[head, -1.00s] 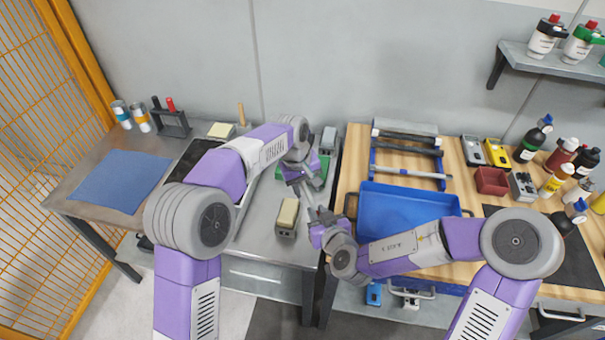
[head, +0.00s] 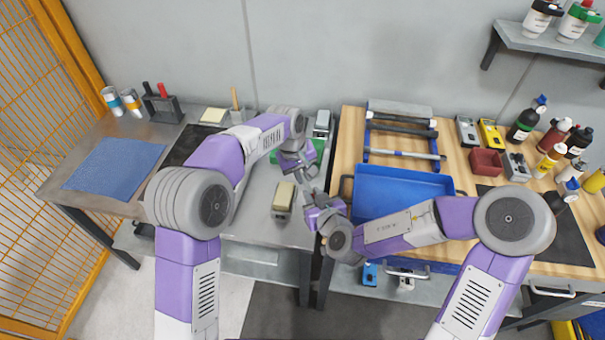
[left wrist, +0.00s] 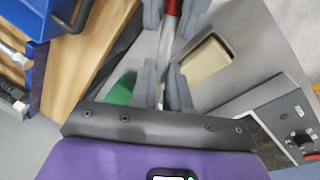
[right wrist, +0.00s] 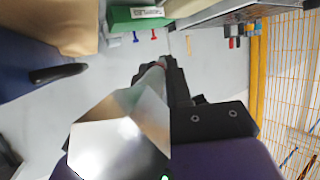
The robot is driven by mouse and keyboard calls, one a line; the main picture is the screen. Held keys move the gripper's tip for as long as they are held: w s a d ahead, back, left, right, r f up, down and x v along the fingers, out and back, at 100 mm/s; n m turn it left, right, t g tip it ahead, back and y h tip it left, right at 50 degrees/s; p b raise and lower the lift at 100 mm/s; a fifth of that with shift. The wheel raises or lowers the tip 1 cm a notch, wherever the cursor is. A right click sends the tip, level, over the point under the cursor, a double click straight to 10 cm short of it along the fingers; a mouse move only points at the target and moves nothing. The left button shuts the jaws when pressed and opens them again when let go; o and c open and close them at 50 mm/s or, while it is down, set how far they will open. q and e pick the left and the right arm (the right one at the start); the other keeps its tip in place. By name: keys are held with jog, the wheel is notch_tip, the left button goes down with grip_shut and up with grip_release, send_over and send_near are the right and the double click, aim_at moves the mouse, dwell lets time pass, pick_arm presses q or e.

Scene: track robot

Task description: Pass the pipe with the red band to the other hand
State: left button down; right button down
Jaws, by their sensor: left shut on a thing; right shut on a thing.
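The pipe with the red band is a slim silver tube, seen in the left wrist view (left wrist: 167,55) with its red band at the top of the picture. My left gripper (left wrist: 162,88) is shut around its lower part. My right gripper's fingers (left wrist: 173,18) close on it at the red band. In the right wrist view the pipe (right wrist: 125,120) looms large and shiny, with a bit of red by the right gripper's fingers (right wrist: 165,75). In the head view my left gripper (head: 300,172) and right gripper (head: 315,203) nearly meet, and the pipe is mostly hidden between them.
Both grippers are above the grey table's right edge, near a cream-topped block (head: 283,197) and a green box (head: 318,150). The wooden bench carries a blue tray (head: 395,190) and a blue rack with other pipes (head: 405,154). A blue mat (head: 115,165) lies at left.

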jog(key=c, duration=1)
grip_release()
jog(key=shift+o, duration=0.2)
jog(key=shift+a+r, duration=0.2)
jog(key=a+r+n+g, duration=0.1)
jog(key=a+r+n, duration=0.3)
jog(key=a, duration=0.2)
jog(key=s+d+f+m+g+y, duration=0.1)
jog(key=s+d+f+m+g, duration=0.2)
jog(key=s+f+m+g, duration=0.85)
jog(key=s+d+f, duration=0.5)
jog(key=f, duration=0.5)
jog(key=s+d+f+h, duration=0.1)
jog(key=s+d+f, duration=0.4)
jog(key=f, duration=0.5)
jog(key=shift+d+n+h, duration=0.3)
jog(key=shift+d+n, duration=0.15)
